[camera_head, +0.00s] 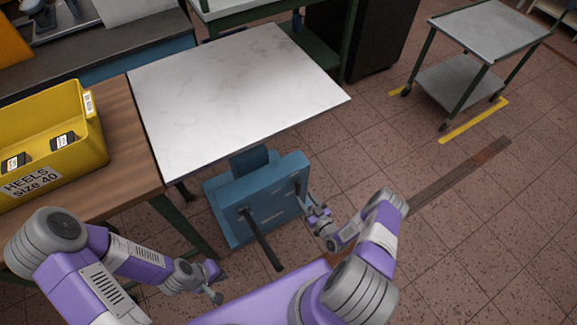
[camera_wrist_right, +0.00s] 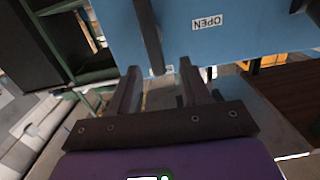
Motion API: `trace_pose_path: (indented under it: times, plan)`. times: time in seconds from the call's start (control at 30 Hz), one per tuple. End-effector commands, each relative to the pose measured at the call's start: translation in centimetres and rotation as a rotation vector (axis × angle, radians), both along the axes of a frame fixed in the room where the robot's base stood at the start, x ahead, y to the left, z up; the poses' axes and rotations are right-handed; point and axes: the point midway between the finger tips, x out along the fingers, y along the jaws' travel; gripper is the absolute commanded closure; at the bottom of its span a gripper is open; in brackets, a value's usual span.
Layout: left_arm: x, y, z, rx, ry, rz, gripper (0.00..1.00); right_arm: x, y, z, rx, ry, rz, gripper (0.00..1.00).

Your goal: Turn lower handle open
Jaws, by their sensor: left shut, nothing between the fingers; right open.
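A blue machine (camera_head: 270,197) stands on the floor side of the white table, with a long dark handle (camera_head: 263,242) sticking out at its left and another dark handle (camera_head: 299,188) at its right. I cannot tell which is the lower one. My right gripper (camera_head: 318,209) is beside the right handle. In the right wrist view, the right gripper (camera_wrist_right: 160,68) is open, and a dark handle bar (camera_wrist_right: 149,35) reaches down toward the gap between its fingers. My left gripper (camera_head: 214,288) is shut and empty, low at the left.
A white marbled table (camera_head: 230,85) lies behind the machine. A yellow bin (camera_head: 50,140) labelled HEELS size 40 sits on the wooden bench (camera_head: 130,140) at the left. A grey cart (camera_head: 490,30) stands at the back right. The tiled floor (camera_head: 480,230) at the right is clear.

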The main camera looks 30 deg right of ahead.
Motion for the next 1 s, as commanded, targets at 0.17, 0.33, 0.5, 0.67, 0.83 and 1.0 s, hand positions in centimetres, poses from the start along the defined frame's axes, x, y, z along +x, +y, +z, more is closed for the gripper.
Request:
trace_pose_path:
  times: [0.17, 0.33, 0.5, 0.67, 0.83, 1.0]
  plan:
    - [-0.1, 0.0, -0.2, 0.0, 0.002, 0.0, 1.0, -0.1, -0.7, 0.1, -0.028, -0.063, -0.014, 0.53]
    - [-0.1, 0.0, -1.0, 0.0, 0.002, 0.0, 1.0, 2.5, -0.4, 0.0, -0.028, -0.064, -0.011, 0.53]
    - [-0.1, 0.0, -1.7, 0.0, 0.002, 0.0, 1.0, 5.1, -0.2, 0.0, -0.028, -0.062, -0.012, 0.53]
    - [-0.1, 0.0, -2.0, 0.0, 0.002, 0.0, 1.0, 6.4, -0.1, 0.1, -0.027, -0.06, -0.012, 0.53]
    - [-0.1, 0.0, -2.0, 0.0, 0.001, 0.0, 1.0, 6.8, -0.1, 0.1, -0.027, -0.059, -0.013, 0.53]
    - [-0.1, 0.0, -2.0, 0.0, 0.001, 0.0, 1.0, 6.7, -0.1, 0.2, -0.027, -0.059, -0.013, 0.58]
